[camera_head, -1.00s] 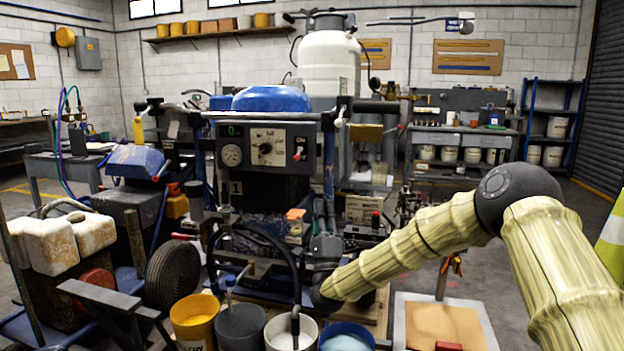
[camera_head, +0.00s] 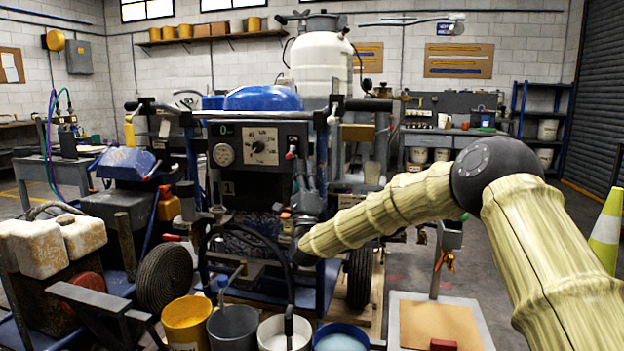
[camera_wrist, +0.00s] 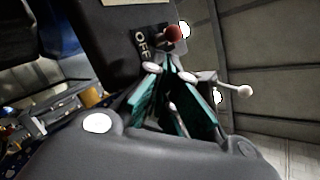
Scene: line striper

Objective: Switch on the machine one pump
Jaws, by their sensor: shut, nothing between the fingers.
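Machine one has a dark control panel (camera_head: 258,145) with a gauge, a dial and a green display, and a "1" marked below. Its pump switch is a red-tipped toggle at the panel's right end; it shows in the wrist view (camera_wrist: 173,34) beside a plate reading OFF (camera_wrist: 142,43). I cannot tell for sure which way it is set. My gripper (camera_head: 297,163) is raised in front of the panel's right end, partly hiding the switch area. In the wrist view its teal-lined fingers (camera_wrist: 177,74) are shut and empty, just short of the toggle, with no clear contact.
A lever with a white ball end (camera_wrist: 243,91) sticks out close to the fingers on the right. A black hose loop and several buckets, one yellow (camera_head: 188,322), stand below my arm. A blue-topped machine (camera_head: 130,165) is to the left. A cone (camera_head: 606,228) stands at right.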

